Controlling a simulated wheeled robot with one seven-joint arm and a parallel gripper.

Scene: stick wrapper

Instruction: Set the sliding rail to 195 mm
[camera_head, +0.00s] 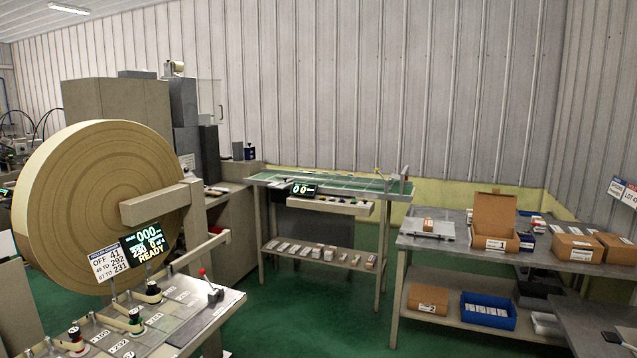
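I cannot pick out the sliding rail for certain. A long bench with a green top (345,186) stands at mid-distance, with thin rails and small uprights (404,176) at its right end. A small dark display (303,189) on its front shows green digits that look like 00. At the lower left, a panel (150,325) carries knobs, a red-tipped lever (203,275) and number labels too small to read surely. No 195 mm mark is readable. My gripper is not in view.
A large tan roll (95,200) fills the left, with a display (148,241) reading READY beside it. At right, a table (460,252) holds cartons and a scale-like plate (428,228); a blue bin (488,312) sits below. Green floor (320,310) lies clear in the middle.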

